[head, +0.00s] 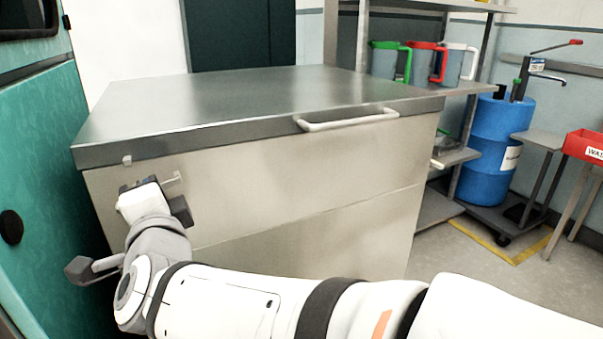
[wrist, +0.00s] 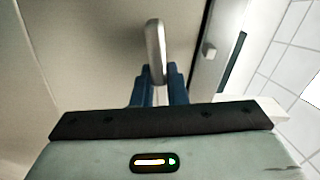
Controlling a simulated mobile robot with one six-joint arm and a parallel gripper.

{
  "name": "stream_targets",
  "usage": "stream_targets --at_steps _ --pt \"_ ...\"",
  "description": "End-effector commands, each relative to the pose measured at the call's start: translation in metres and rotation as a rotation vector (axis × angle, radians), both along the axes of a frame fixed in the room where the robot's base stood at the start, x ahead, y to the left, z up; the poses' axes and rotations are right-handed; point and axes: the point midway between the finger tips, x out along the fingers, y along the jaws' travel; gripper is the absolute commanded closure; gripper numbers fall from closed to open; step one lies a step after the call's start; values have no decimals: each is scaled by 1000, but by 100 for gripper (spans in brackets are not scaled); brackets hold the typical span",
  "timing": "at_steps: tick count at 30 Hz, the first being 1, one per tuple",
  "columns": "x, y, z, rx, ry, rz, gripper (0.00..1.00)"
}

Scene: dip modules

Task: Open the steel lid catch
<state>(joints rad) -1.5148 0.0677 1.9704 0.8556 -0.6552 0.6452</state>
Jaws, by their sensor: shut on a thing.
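The steel lid catch (wrist: 154,48) shows in the wrist view as a rounded metal lever on the tank's front wall. My gripper (wrist: 157,84) has its two blue fingers shut on the lever's near end. A small block (wrist: 208,48) on the lid edge stands to the right of the lever, with a gap between them. In the head view my gripper (head: 172,193) is at the upper left of the tank's front, just below the lid (head: 250,95). Part of the catch (head: 173,178) shows beside it; the rest is hidden. The lid lies flat on the tank.
The pale tank (head: 310,180) fills the middle, with a bar handle (head: 350,121) on the lid's front edge. A teal cabinet (head: 45,170) stands close on the left. A shelf with jugs (head: 388,62) and a blue drum (head: 490,150) are at the right.

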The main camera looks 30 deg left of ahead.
Motion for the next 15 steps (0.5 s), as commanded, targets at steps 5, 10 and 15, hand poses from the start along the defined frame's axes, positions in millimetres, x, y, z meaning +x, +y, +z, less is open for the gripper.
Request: stream_targets --at_steps 5,10,15 --pt "-1 1 0 3 2 -5 100" --pt "-4 3 0 4 1 2 83" --pt "-7 4 0 2 0 7 69"
